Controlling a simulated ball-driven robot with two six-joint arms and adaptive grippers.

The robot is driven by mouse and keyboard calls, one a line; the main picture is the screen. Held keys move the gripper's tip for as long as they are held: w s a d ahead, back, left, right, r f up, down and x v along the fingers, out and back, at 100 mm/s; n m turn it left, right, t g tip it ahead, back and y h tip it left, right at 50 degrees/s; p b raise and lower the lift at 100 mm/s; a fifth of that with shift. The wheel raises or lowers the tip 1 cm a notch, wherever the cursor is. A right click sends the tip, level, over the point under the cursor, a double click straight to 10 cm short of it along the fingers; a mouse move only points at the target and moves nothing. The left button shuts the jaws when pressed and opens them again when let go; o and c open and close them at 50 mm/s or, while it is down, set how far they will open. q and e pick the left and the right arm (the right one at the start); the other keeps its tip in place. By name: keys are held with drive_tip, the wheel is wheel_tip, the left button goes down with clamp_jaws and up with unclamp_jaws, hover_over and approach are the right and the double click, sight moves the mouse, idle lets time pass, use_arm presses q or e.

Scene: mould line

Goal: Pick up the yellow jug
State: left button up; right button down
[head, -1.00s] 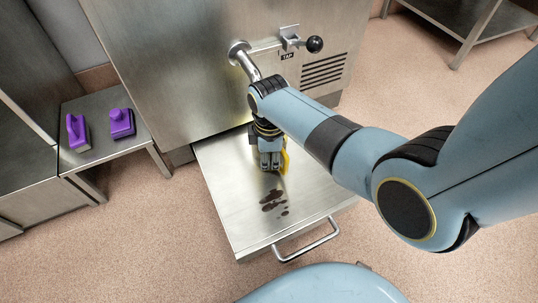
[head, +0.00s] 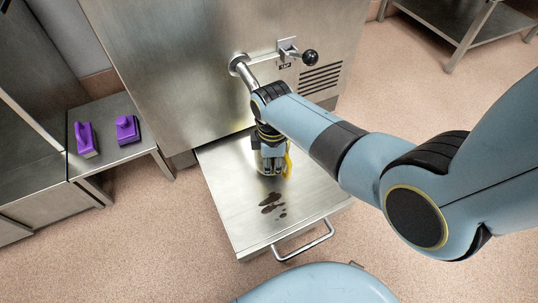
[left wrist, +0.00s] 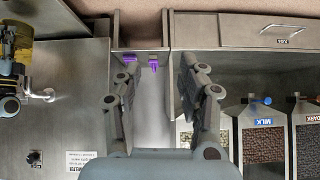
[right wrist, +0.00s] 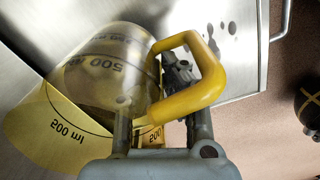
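The yellow jug (right wrist: 95,75) is a clear, yellow-tinted measuring jug with black 500 ml marks and a solid yellow handle (right wrist: 215,78). In the head view only its yellow edge (head: 288,166) shows beside my right gripper (head: 271,170), on the steel drawer top below the tap. In the right wrist view my right gripper (right wrist: 155,90) is at the handle side, fingers apart. One finger is by the jug wall; the other is partly behind the handle. Whether they touch it is unclear. My left gripper (left wrist: 162,80) is open and empty, away from the jug.
The tap (head: 243,67) with its black-knobbed lever (head: 309,57) is just above my right wrist. Dark spill spots (head: 271,204) mark the steel shelf (head: 240,225). Two purple tools (head: 127,129) lie on a side table. The left wrist view shows labelled hoppers (left wrist: 264,140).

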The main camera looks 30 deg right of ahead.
use_arm(q)
wheel_tip(320, 180, up, 8)
drive_tip(key=s+g+p, duration=0.2)
drive_tip(key=g+p, duration=0.3)
use_arm(e)
drive_tip(key=s, duration=0.9)
drive_tip(key=shift+a+r, duration=0.3)
drive_tip(key=s+p, duration=0.1)
drive_tip(key=s, duration=0.1)
drive_tip(key=s+p, duration=0.1)
drive_tip(key=s, duration=0.2)
drive_tip(key=shift+s+a+f, duration=0.15)
drive_tip(key=shift+s, duration=0.15)
use_arm(q)
drive_tip(key=shift+g+y, duration=0.3)
drive_tip(key=shift+g, duration=0.5)
drive_tip(key=shift+s+a+f, duration=0.25)
drive_tip(key=shift+s+f, duration=0.15)
drive_tip(key=shift+f, duration=0.3)
drive_tip(key=shift+s+a+f, duration=0.3)
drive_tip(key=shift+s+f, duration=0.15)
drive_tip(key=shift+f, duration=0.25)
drive_tip(key=shift+s+a+f, duration=0.25)
drive_tip(key=shift+s+f, duration=0.15)
drive_tip(key=shift+f, duration=0.3)
use_arm(e)
drive_tip(key=shift+s+f, duration=0.1)
drive_tip(key=shift+s, duration=0.55)
drive_tip(key=shift+a, duration=0.1)
